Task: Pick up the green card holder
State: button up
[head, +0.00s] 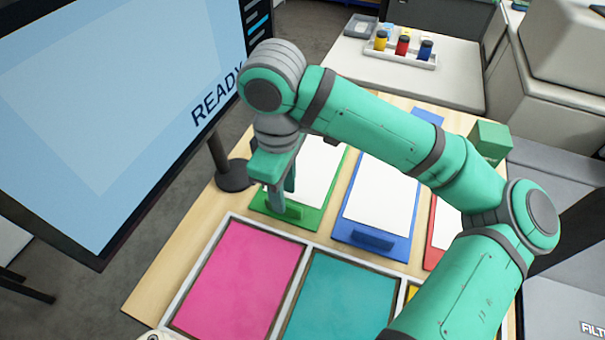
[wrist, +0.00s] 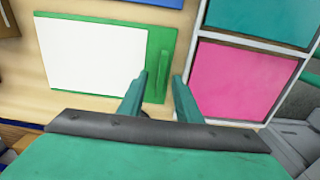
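The green card holder (head: 309,217) is a flat green board with a white card on it and a raised green ridge along its near edge. It lies on the wooden table, left of the blue holder, and also shows in the wrist view (wrist: 159,40). My gripper (head: 280,195) hangs over the ridge end of the green holder, and my arm hides part of the card. In the wrist view, my gripper's fingers (wrist: 159,82) are apart, with the ridge in the gap between them. I cannot tell whether either finger touches the holder.
A blue holder (head: 372,238) and a red holder (head: 440,232) with white cards stand to the right. A white-framed tray with pink (head: 240,280) and teal (head: 340,300) panels lies in front. A large screen (head: 120,100) stands close on the left. A green box (head: 490,142) is at the right.

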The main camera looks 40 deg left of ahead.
jog(key=shift+s+f, duration=0.15)
jog(key=shift+f, duration=2)
grip_shut()
jog(key=shift+r, duration=0.15)
